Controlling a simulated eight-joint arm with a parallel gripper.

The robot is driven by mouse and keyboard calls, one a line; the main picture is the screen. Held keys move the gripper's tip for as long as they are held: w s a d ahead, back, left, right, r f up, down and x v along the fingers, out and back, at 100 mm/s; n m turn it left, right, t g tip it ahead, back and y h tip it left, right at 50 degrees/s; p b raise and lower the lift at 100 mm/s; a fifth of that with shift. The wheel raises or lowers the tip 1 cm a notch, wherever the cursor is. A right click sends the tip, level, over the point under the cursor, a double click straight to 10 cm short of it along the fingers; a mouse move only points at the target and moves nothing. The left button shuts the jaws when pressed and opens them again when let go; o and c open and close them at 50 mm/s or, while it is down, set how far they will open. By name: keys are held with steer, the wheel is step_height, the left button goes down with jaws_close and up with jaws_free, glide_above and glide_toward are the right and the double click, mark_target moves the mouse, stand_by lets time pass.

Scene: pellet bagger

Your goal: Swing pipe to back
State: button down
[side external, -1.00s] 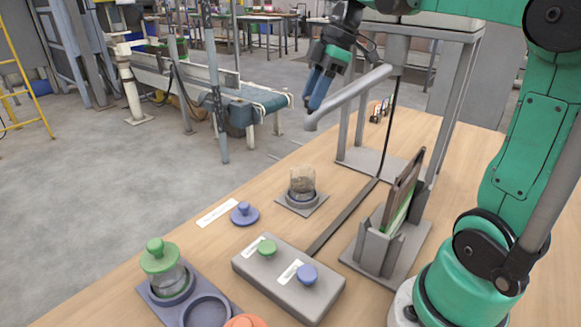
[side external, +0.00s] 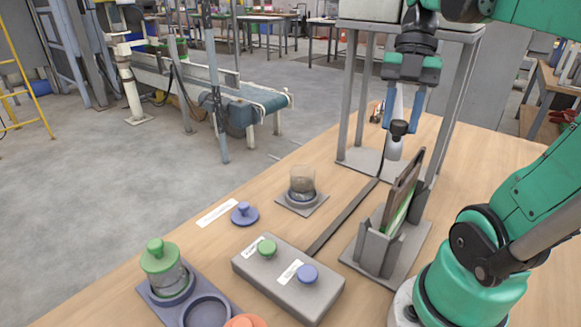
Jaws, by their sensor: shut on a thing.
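The grey pipe (side external: 394,150) hangs under the pellet bagger's raised frame (side external: 352,90). It points toward the camera, with its rounded open end low and its far part hidden behind my gripper. My gripper (side external: 402,119) is above it with one blue finger on each side, shut on the pipe. A glass jar (side external: 302,178) with some dark contents stands on a small grey plate to the left of and below the pipe end.
A slotted holder (side external: 378,245) with an upright framed panel stands just below the pipe. A grey box (side external: 290,285) with green and blue knobs, a blue knobbed lid (side external: 244,213) and a green-lidded jar (side external: 163,265) are in front.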

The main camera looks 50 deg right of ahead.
steer(key=shift+s+d+n+g, duration=0.2)
steer(key=shift+s+d+n, duration=0.3)
steer(key=shift+s, duration=0.2)
steer(key=shift+s+d+n+g, duration=0.2)
steer(key=shift+s+d+n, duration=0.15)
steer(key=shift+s+n, duration=0.3)
steer(key=shift+s, duration=0.1)
steer(key=c, duration=0.5)
jaws_free()
steer(key=shift+c, duration=0.2)
step_height(320, 180, up, 10)
steer(key=d, duration=0.1)
steer(key=shift+w, duration=0.25)
steer(key=shift+f, duration=0.15)
